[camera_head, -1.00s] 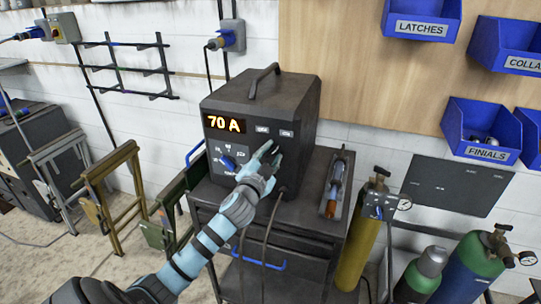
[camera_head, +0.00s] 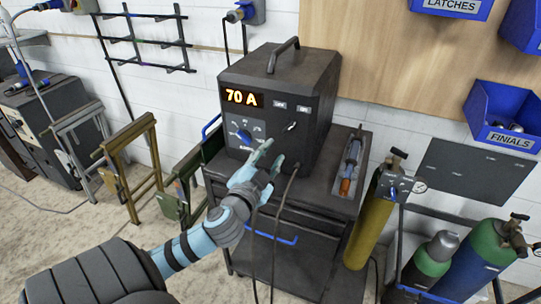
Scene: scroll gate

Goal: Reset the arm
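My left gripper (camera_head: 268,156) is in front of the lower front of a dark welding machine (camera_head: 312,85). Its fingers look spread apart with nothing between them. The machine's display (camera_head: 241,97) reads 70 A. A blue knob (camera_head: 243,137) sits on the panel, left of the gripper, and a small dark switch (camera_head: 291,127) shows above right of it. My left arm reaches in from the bottom left. My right gripper is not in view.
The machine stands on a dark cart (camera_head: 335,195) with a torch-like tool (camera_head: 350,165) on its top. Gas cylinders (camera_head: 375,215) stand to the right. Metal frames (camera_head: 130,165) stand at left. Blue bins (camera_head: 500,125) hang on the wall.

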